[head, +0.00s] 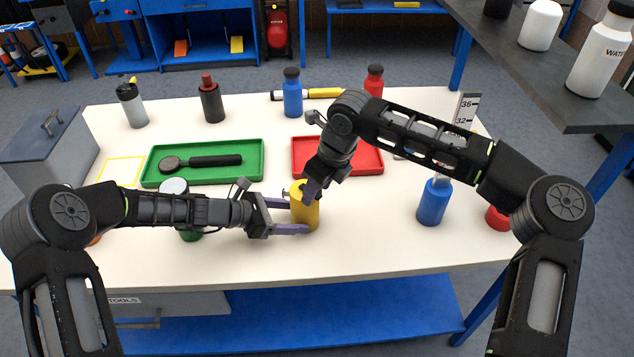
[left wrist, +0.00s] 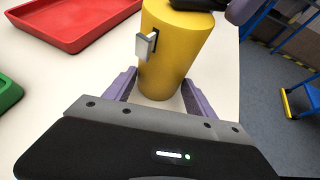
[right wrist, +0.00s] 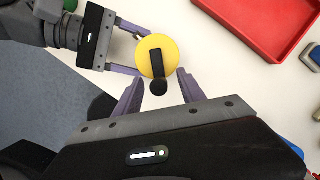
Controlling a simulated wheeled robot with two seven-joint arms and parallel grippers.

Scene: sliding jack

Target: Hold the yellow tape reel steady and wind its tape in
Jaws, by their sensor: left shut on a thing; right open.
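The yellow tape reel (head: 305,208) stands upright on the white table, near the front middle. My left gripper (head: 293,215) is shut on its body from the left, one finger on each side. In the left wrist view the reel (left wrist: 172,55) shows a small metal tab on its side. My right gripper (head: 313,180) is above the reel, pointing down. In the right wrist view its fingers (right wrist: 160,95) are open, with the black crank and round knob (right wrist: 158,80) on the reel's yellow top between them.
A green tray (head: 204,180) with a black-handled tool lies behind my left arm. A red tray (head: 368,160) lies behind the reel. A blue bottle (head: 433,200) stands to the right. A dark shelf (head: 560,95) overhangs at upper right. The table front before the reel is clear.

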